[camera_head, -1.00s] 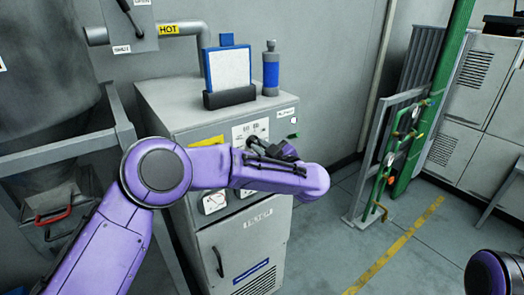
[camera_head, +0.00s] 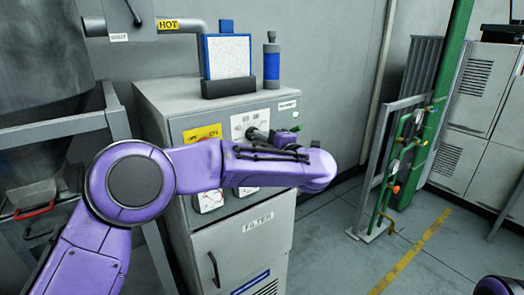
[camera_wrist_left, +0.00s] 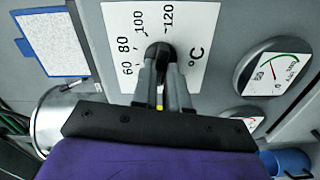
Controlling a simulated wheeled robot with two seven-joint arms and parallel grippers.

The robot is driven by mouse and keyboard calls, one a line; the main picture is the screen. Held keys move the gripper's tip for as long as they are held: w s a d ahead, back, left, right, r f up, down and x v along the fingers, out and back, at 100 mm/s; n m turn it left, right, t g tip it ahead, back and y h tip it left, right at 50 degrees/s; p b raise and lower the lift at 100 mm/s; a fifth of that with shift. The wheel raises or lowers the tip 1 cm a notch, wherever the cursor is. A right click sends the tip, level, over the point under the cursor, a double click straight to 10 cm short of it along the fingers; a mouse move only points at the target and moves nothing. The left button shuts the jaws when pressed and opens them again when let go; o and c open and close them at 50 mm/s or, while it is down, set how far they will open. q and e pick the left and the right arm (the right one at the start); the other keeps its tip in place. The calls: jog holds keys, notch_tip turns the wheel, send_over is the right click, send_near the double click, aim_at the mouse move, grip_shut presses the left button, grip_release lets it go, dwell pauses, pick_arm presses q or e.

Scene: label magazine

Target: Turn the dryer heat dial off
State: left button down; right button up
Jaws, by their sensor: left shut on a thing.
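The heat dial is a dark round knob (camera_wrist_left: 161,50) on a white scale plate (camera_wrist_left: 196,42) marked 60 to 120 °C in the left wrist view. In the head view the plate (camera_head: 248,119) is on the front of the grey dryer cabinet (camera_head: 185,97), partly covered by my left arm. My left gripper (camera_wrist_left: 163,66) is at the knob, its two grey fingers shut on it. The knob's pointer is hidden, so I cannot tell its setting. My right gripper is out of view.
Round gauges (camera_wrist_left: 273,66) sit beside the scale plate. A framed panel (camera_head: 228,58) and a blue-banded bottle (camera_head: 271,62) stand on the cabinet top. Green pipework (camera_head: 400,150) on a frame stands to the right. The floor between is clear.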

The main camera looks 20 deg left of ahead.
pick_arm(q)
jog(key=shift+f+n+b, duration=0.2)
jog(key=shift+n+b, duration=0.75)
jog(key=shift+n, duration=0.05)
jog(key=shift+f+n+b, duration=0.15)
jog(key=shift+n+b, duration=0.8)
jog(key=shift+n, duration=0.05)
jog(key=c, duration=1.1)
grip_release()
jog(key=shift+r, duration=0.1)
jog(key=shift+c, duration=0.2)
jog(key=shift+r, duration=0.1)
jog(key=b+v, duration=0.2)
jog(key=v, duration=0.8)
jog(key=shift+s+d, duration=0.25)
jog(key=shift+s, duration=0.05)
